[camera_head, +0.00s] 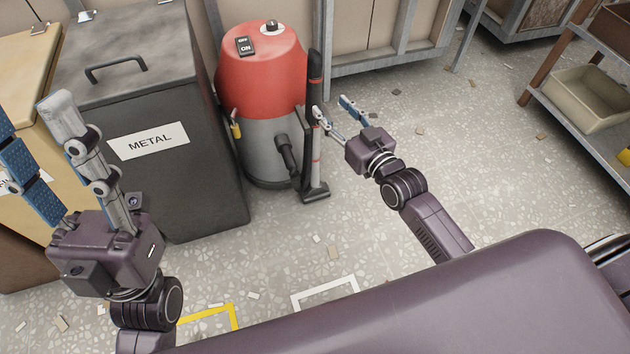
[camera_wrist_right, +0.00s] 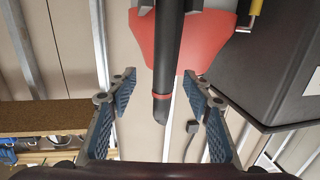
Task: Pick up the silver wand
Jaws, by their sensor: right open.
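An upright wand (camera_head: 315,125) stands at the right side of a red and grey vacuum cleaner (camera_head: 262,60). I see no clear contact. My left gripper (camera_head: 30,115) is open and empty at the far left.
A dark bin labelled METAL (camera_head: 150,150) stands left of the vacuum cleaner, with a tan bin (camera_head: 25,75) beyond it. A shelf with a beige tray (camera_head: 590,98) is at the right. The speckled floor between has small scraps and is otherwise clear.

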